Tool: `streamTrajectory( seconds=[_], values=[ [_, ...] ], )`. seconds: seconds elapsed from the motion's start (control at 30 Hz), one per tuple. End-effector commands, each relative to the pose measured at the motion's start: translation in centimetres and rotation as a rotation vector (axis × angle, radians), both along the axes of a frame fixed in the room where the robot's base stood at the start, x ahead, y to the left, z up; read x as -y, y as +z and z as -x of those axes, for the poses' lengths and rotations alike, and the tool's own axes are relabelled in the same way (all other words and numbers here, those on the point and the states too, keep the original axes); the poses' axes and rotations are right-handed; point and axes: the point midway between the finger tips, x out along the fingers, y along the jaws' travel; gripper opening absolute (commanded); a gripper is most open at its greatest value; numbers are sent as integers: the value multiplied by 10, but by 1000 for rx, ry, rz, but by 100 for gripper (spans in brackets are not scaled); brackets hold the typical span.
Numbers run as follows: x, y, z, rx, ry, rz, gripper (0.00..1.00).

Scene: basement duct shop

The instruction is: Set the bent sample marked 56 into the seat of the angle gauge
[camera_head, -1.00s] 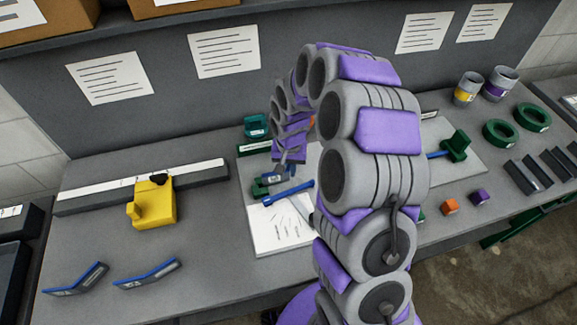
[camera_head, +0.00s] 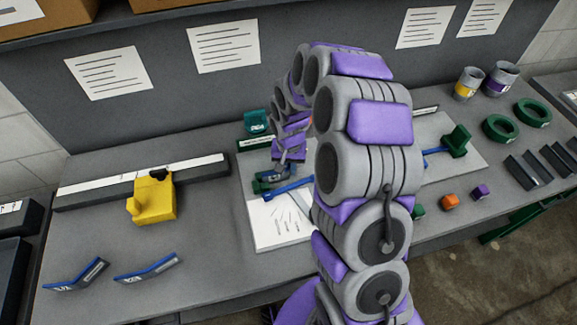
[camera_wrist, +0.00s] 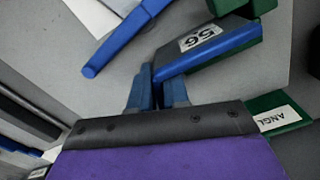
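The bent sample marked 56 (camera_wrist: 205,42) is grey with a blue edge and a white label. In the wrist view my gripper (camera_wrist: 158,82) has its fingers close together on its near end. In the head view my gripper (camera_head: 286,163) is low over the angle gauge, and the sample (camera_head: 272,176) shows partly beside it. The gauge has a green seat (camera_wrist: 242,8), a blue pointer arm (camera_wrist: 118,38) and a white sheet with angle lines (camera_head: 280,225). The sample's far end is at the green seat; I cannot tell whether it rests in it.
Two other bent samples (camera_head: 76,274) (camera_head: 148,268) lie at front left. A green block (camera_head: 257,122) stands behind the gauge. Rings, cups and small cubes are at right.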

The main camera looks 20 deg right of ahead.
Motion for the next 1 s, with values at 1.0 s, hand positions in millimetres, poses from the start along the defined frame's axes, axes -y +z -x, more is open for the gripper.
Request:
streamTrajectory(
  seconds=[1.0],
  values=[
    [-4,7,-2,6,-1,0,42]
  ],
)
